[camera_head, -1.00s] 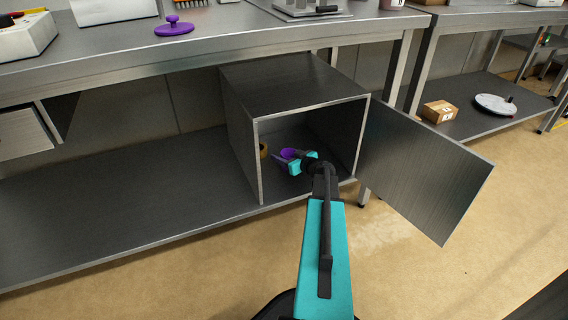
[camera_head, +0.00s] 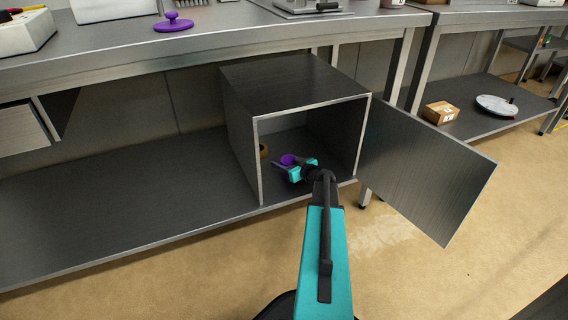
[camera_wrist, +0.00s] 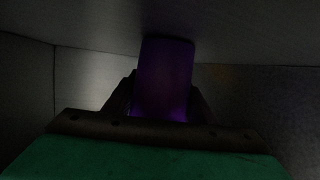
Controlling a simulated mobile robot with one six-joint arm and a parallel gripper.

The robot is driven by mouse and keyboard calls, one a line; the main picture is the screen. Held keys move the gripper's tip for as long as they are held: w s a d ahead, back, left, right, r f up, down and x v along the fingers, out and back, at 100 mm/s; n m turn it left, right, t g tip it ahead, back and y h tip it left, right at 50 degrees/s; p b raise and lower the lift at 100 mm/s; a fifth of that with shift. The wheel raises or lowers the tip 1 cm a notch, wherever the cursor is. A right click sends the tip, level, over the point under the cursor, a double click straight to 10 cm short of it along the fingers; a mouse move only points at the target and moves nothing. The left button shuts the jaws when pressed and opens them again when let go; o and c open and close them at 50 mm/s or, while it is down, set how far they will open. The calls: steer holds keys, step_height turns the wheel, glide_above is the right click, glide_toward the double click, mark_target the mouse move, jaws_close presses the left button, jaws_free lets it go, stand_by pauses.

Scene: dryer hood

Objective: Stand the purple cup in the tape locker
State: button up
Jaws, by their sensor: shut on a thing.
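The purple cup (camera_head: 288,160) is inside the open metal locker (camera_head: 246,150), near its floor. It also shows in the wrist view (camera_wrist: 165,80), dark and seen from the side, between my two fingers. My gripper (camera_head: 290,166) reaches in through the locker's front opening and is shut on the cup.
The locker door (camera_head: 425,175) stands wide open to the right. The locker sits on a low shelf (camera_head: 110,210) under a bench. A purple knobbed lid (camera_head: 173,24) lies on the bench top. A cardboard box (camera_head: 440,112) and a round grey-white disc (camera_head: 496,105) are on the right shelf.

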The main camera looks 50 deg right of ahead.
steer(key=shift+f+b, duration=0.15)
steer(key=shift+b, duration=0.15)
steer(key=o, duration=1)
steer(key=shift+o, duration=0.2)
steer(key=shift+r+p, duration=0.25)
steer(key=shift+p, duration=0.15)
steer(key=p+v, duration=0.2)
steer(key=v, duration=1)
steer(key=shift+f+p, duration=0.1)
steer(key=shift+p, duration=0.25)
steer(key=shift+s, duration=0.15)
